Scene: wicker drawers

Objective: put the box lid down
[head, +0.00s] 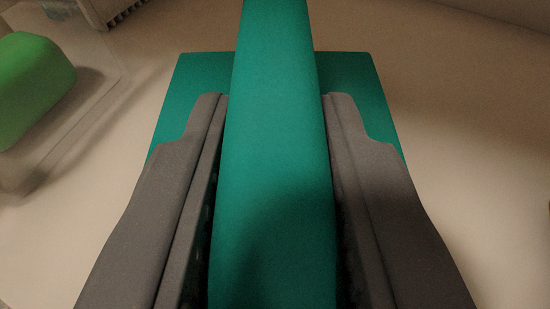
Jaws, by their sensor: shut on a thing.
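The box lid (272,130) is teal green, with a long raised bar across its middle and a flat plate (350,85) below the bar. My gripper (275,110) is shut on the bar, with one grey finger on each side of it. The lid fills the middle of the head view. Its lower plate is partly hidden behind the bar and my fingers. I cannot tell whether the plate touches the pale surface below or hangs above it.
At the left is a clear, see-through container (85,115) with a bright green rounded object (32,85) in it. A light ribbed thing (105,12) shows at the top left. The pale surface (475,150) on the right is bare.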

